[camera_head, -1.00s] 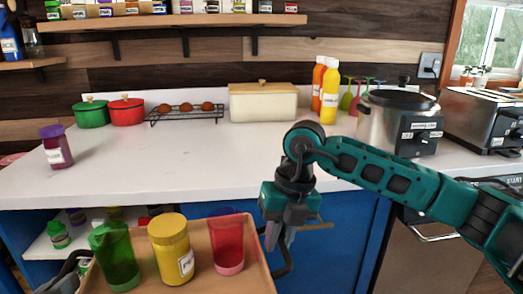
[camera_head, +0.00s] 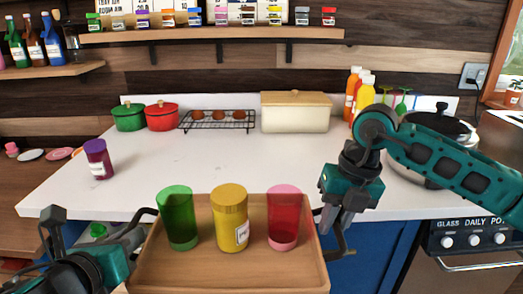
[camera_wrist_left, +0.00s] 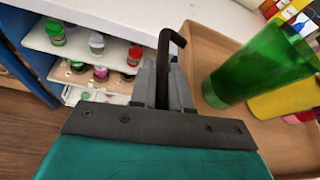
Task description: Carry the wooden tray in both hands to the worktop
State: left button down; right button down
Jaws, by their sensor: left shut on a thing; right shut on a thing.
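The wooden tray (camera_head: 207,277) is held level in front of the white worktop (camera_head: 225,165), its far edge at about the worktop's front edge in the head view. It carries a green cup (camera_head: 178,218), a yellow jar (camera_head: 231,219) and a red cup (camera_head: 284,219), all upright. My left gripper (camera_wrist_left: 163,85) is shut on the tray's dark left handle (camera_wrist_left: 165,45). My right gripper (camera_head: 335,228) is shut on the right handle, partly hidden by the gripper. The tray also shows in the left wrist view (camera_wrist_left: 200,47).
A purple-lidded jar (camera_head: 98,159) stands at the worktop's left. The worktop's middle and front are clear. Open shelves (camera_wrist_left: 85,70) lie below.

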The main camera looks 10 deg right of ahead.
aim_at(251, 180)
jog(key=i+l, duration=0.15)
jog(key=i, duration=0.3)
jog(key=i+l, duration=0.1)
jog(key=i, duration=0.3)
